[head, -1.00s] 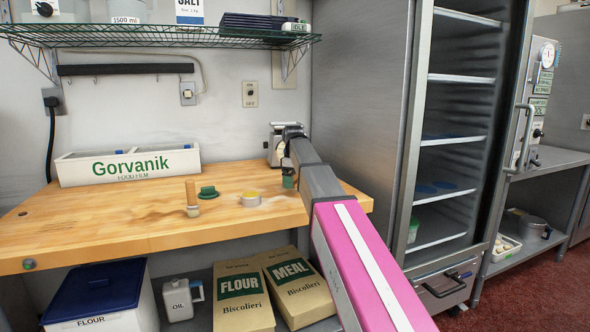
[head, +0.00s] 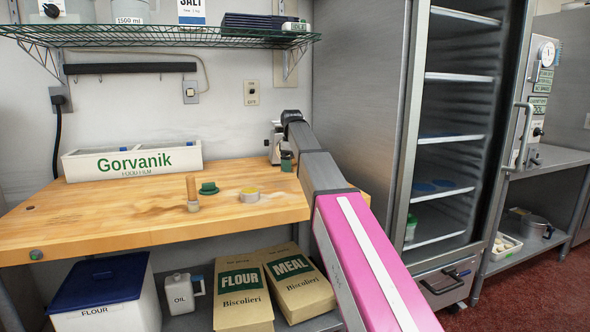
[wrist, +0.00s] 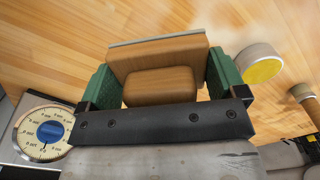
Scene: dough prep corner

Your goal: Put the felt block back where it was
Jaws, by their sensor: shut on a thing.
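The felt block (wrist: 157,61) is a wooden block with a raised wooden grip and a thin grey felt edge along its far side. In the wrist view my gripper (wrist: 163,80) has its two green fingers closed on the block's ends. The bench top shows around it; I cannot tell how high above the wood it is. In the head view my gripper (head: 287,160) is mostly hidden by my wrist, at the back right of the bench near the scale, and the block cannot be made out.
A tin with a yellow top (head: 249,195), a green-topped item (head: 209,189) and a wooden-handled tool (head: 192,194) stand mid-bench. The left front of the bench (head: 90,220) is clear.

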